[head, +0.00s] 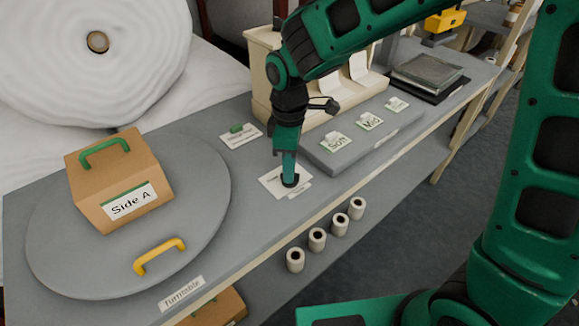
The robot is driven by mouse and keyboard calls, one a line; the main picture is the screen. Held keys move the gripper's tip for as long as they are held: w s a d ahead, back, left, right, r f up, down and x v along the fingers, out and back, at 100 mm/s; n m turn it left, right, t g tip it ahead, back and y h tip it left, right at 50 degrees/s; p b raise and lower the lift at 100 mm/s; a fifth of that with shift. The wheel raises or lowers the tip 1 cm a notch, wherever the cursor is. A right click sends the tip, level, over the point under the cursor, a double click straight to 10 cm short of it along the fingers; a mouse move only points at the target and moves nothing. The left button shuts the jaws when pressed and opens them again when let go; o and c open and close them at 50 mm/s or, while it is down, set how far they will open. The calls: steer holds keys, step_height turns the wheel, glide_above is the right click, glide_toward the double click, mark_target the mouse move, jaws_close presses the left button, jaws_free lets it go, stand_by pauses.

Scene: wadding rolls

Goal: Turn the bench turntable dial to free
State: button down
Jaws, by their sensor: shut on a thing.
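The turntable (205,215) is a round grey disc on the left of the bench, with a label reading Turntable on the bench edge. A cardboard box marked Side A (112,182), with a green handle, stands on it, and a yellow handle (159,256) is near its front rim. My gripper (290,178) points down at a small dark dial (291,182) on a white plate (271,179), right of the turntable. The gripper is shut on the dial, whose setting and plate text are largely hidden or too small to read.
A small green switch (237,128) on a white card sits behind the dial. A grey raised board (352,145) with cards including Soft and Mid is to the right. Several small white rolls (317,239) line the front. A large white wadding roll (95,80) stands behind.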

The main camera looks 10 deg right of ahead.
steer(key=shift+w+d, duration=0.25)
steer(key=c, duration=1.9)
jaws_free()
steer(key=shift+o, duration=0.4)
steer(key=shift+s+a, duration=0.1)
steer(key=shift+r, duration=0.1)
step_height(320, 180, up, 11)
steer(key=shift+f, duration=0.2)
